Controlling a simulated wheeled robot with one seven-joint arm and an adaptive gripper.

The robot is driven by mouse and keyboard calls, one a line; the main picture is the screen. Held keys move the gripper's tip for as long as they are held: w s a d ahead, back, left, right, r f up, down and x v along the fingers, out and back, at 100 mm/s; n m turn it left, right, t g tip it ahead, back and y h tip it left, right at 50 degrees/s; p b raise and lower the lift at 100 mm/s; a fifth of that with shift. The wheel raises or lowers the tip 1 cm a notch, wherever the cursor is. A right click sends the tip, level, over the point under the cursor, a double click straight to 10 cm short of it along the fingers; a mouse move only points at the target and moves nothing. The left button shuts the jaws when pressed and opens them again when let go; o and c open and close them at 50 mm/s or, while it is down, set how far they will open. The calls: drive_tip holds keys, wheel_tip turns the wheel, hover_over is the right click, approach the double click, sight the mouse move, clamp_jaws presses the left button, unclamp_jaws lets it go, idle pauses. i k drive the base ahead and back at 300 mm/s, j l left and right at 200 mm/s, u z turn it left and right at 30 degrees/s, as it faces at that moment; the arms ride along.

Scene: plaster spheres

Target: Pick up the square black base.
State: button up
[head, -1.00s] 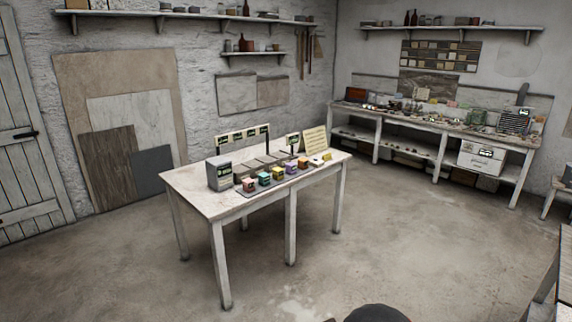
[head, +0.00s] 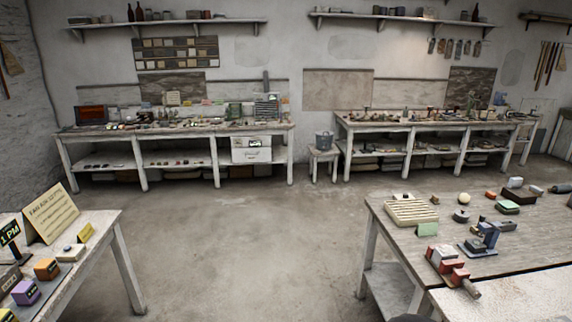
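I cannot surely pick out the square black base. On the wooden table at the right (head: 400,215), a small dark piece (head: 461,216) lies near the middle, too small to tell its shape. A dark brown block (head: 518,196) lies further right on the same table, with a pale grey piece on or against it. My gripper is not in view.
A slatted pale tray (head: 411,212), a blue-grey device (head: 480,240) and red blocks (head: 447,262) share that table. A white table (head: 100,228) with signs and coloured cubes stands at left. Open floor (head: 240,235) lies between; workbenches line the back wall.

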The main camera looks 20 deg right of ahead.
sight(474, 245)
drive_tip(key=i+z, duration=0.25)
drive_tip(key=i, duration=0.75)
drive_tip(key=i+z, duration=0.25)
drive_tip(key=i, duration=0.7)
drive_tip(key=i+z, duration=0.25)
drive_tip(key=z, duration=0.15)
drive_tip(key=i+z, duration=0.35)
drive_tip(key=i+j+z, duration=0.1)
drive_tip(key=z, duration=0.3)
drive_tip(key=i+j+z, duration=0.35)
drive_tip(key=i+l+z, duration=0.1)
drive_tip(key=i+z, duration=0.15)
drive_tip(key=z, duration=0.2)
drive_tip(key=i+z, duration=0.3)
drive_tip(key=z, duration=0.15)
drive_tip(key=i+j+z, duration=0.15)
drive_tip(key=z, duration=0.3)
drive_tip(key=i, duration=0.1)
